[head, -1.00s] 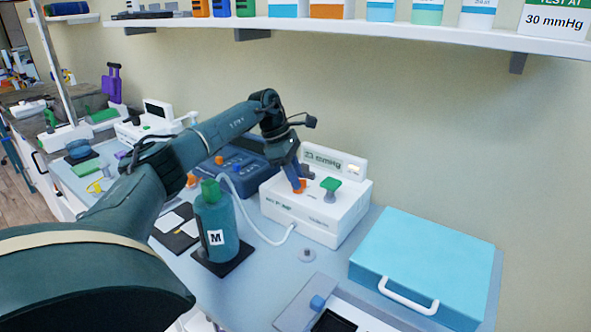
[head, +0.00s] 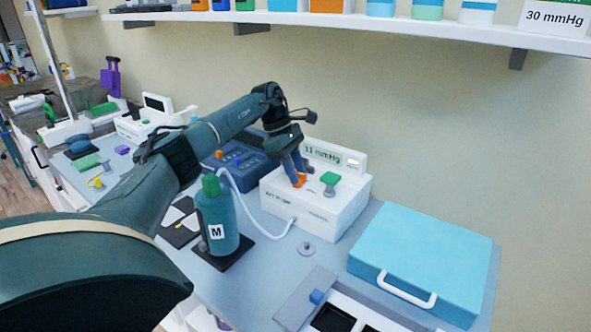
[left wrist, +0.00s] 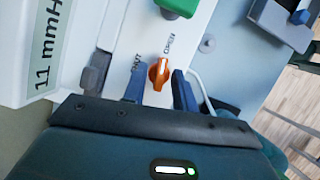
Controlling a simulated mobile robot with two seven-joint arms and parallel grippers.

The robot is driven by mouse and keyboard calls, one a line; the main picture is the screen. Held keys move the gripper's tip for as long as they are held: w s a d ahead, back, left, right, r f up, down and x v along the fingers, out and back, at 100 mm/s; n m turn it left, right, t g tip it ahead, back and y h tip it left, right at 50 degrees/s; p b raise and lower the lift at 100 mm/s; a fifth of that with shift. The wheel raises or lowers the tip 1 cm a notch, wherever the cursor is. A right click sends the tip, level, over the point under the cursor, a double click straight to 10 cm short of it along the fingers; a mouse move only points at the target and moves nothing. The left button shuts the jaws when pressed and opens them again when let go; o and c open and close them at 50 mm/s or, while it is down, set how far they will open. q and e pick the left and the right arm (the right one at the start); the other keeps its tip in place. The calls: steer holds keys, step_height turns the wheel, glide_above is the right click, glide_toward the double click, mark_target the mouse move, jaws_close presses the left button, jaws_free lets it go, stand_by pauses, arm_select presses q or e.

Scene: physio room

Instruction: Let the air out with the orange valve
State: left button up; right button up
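The display (left wrist: 45,45) reads 11 mmHg. My left gripper (left wrist: 159,90) has its blue fingers on either side of the valve, with a narrow gap visible; it reads as open. It also shows at the valve in the head view (head: 298,172). My right gripper is out of view.
A green knob (head: 329,180) stands on the box beside the valve. A teal bottle marked M (head: 217,225) stands in front, and a white hose (head: 250,212) runs to the box. A light blue case (head: 425,258) lies to the right. A shelf (head: 420,28) runs above.

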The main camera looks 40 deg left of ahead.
arm_select(q)
steer(key=v, duration=1.3)
steer(key=shift+s, duration=0.15)
stand_by(0.4)
